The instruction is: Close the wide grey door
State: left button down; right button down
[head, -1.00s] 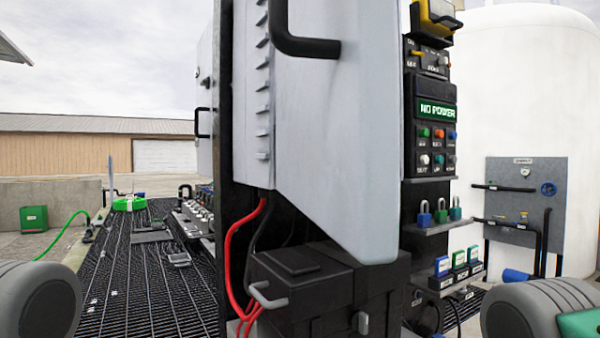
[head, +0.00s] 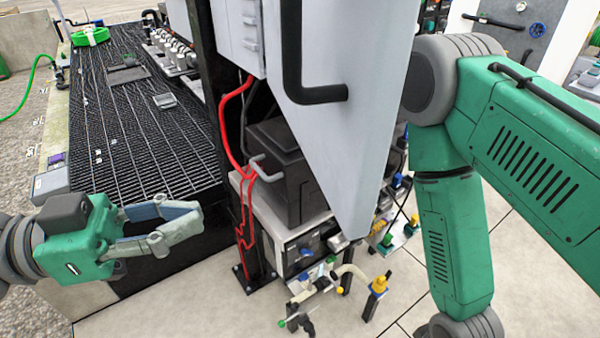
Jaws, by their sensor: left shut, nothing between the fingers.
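The wide grey door (head: 376,60) stands open in the middle of the head view, swung out toward me, with a black bar handle (head: 293,60) on its face. Its lower corner hangs in front of the black box and the low bench. My left gripper (head: 200,220) is at the lower left, shut and empty, pointing right. In the picture it is well left of and below the door, apart from it. My right arm comes in at the right; its upper part is beside the door's right edge, and its gripper is out of frame.
A black post (head: 205,80) and red cables (head: 238,150) stand left of the door. A black box (head: 275,165) sits under it. Pipes and a yellow-topped valve (head: 379,284) stand low in front. Black grating (head: 130,110) spreads at left.

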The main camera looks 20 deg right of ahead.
aim_at(325, 192)
pick_arm(q)
jog(key=d+p, duration=0.2)
jog(key=d, duration=1.1)
jog(key=shift+w+d+f+p, duration=0.1)
jog(key=shift+w+d+p, duration=0.1)
jog(key=shift+p, duration=0.2)
jog(key=shift+a, duration=0.2)
